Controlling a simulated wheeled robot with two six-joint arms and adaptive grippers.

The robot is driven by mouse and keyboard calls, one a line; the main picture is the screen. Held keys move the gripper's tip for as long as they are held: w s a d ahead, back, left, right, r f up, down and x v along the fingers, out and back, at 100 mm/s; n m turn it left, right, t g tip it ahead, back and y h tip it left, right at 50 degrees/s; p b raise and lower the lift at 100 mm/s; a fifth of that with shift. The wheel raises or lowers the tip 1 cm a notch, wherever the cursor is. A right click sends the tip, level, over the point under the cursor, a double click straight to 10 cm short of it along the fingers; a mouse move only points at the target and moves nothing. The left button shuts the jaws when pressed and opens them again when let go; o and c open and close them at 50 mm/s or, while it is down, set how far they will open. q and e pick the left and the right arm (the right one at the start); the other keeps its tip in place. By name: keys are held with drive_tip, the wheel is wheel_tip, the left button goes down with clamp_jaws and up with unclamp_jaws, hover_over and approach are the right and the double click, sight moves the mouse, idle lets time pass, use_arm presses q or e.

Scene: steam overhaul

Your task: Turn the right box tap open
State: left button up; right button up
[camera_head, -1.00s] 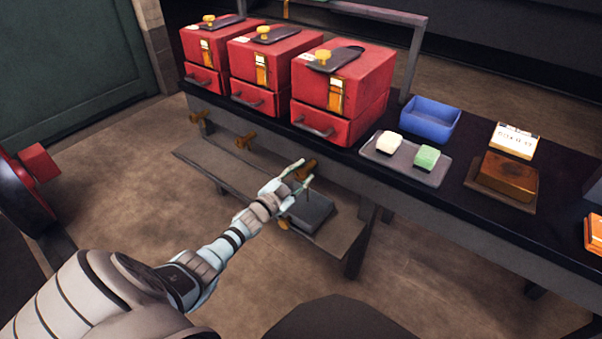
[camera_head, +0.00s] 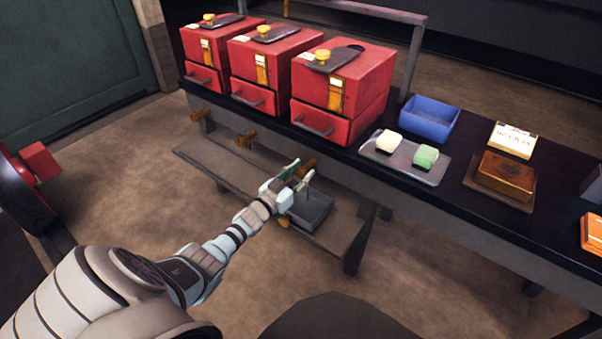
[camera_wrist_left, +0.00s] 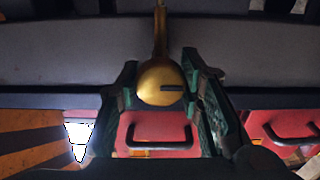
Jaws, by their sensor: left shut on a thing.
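The right box tap (camera_head: 307,166) is a brass tap at the bench's front edge, below the right red box (camera_head: 372,75). My left gripper (camera_head: 298,176) is at this tap, its fingers on either side. In the left wrist view, the round brass end of the tap (camera_wrist_left: 161,85) sits between the green-lined fingers of the left gripper (camera_wrist_left: 166,100), which is shut on it. A dark slot shows on the brass. In the head view, the fingers hide part of the tap. My right gripper is not in view.
Two more brass taps, left (camera_head: 200,116) and middle (camera_head: 245,139), stick out under the other red boxes. A grey tray (camera_head: 318,212) sits on the low shelf (camera_head: 215,172) under my gripper. On the bench are a blue bin (camera_head: 430,113) and a soap tray (camera_head: 433,176).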

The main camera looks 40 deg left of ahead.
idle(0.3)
use_arm(q)
drive_tip(key=o, duration=1.2)
drive_tip(key=shift+s, duration=0.1)
drive_tip(key=s, duration=1.2)
drive_tip(key=shift+d, duration=0.15)
drive_tip(key=shift+w, duration=0.1)
